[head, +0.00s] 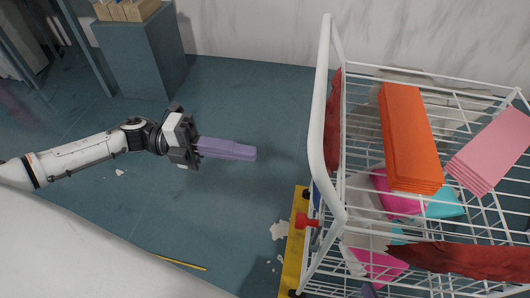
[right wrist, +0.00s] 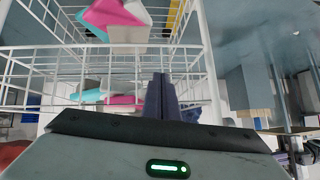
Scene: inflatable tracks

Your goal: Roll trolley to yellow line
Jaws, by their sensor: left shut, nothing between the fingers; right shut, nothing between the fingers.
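The trolley (head: 325,130) is a white wire cage with a thick white rail, at the right of the head view. Its wire bars (right wrist: 95,55) fill the left of the right wrist view. A thin yellow line (head: 182,263) lies on the floor at the bottom, left of the trolley and partly hidden by my white body. My left gripper (head: 250,153) is shut and empty, over the floor apart from the trolley. My right gripper (right wrist: 160,85) is shut and empty, close to the wire bars; contact cannot be told. Only a bit of purple shows low in the head view.
The trolley holds orange (head: 409,135) and pink (head: 492,150) folded stacks, magenta and cyan pieces and dark red cloth (head: 470,260). A yellow strip (head: 293,258) with a red knob is at its near lower left. A grey cabinet (head: 140,60) stands back left. Floor between is largely clear.

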